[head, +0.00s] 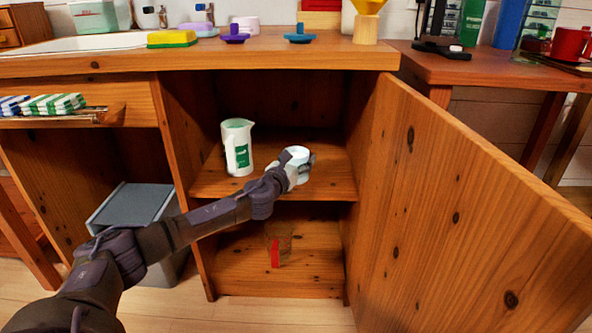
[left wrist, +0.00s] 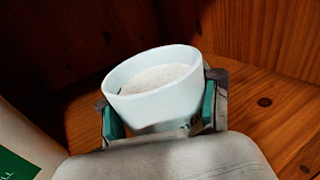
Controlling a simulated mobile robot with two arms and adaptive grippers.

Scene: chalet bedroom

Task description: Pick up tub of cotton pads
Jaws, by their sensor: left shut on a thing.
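The tub of cotton pads (head: 299,155) is a small white round tub inside the open cabinet, at the upper shelf. My left gripper (head: 300,168) is shut on it. In the left wrist view the tub (left wrist: 153,105) sits between the two green-padded fingers of the gripper (left wrist: 160,115), tilted in the picture, with white content inside. Its lower part is hidden by the gripper. I cannot tell whether it touches the shelf. My right gripper does not show.
A white jug-like container with a green label (head: 238,148) stands left of the tub on the shelf (head: 325,180). The open cabinet door (head: 460,200) blocks the right side. A clear container with red (head: 277,248) is on the lower shelf. A grey bin (head: 130,205) stands left.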

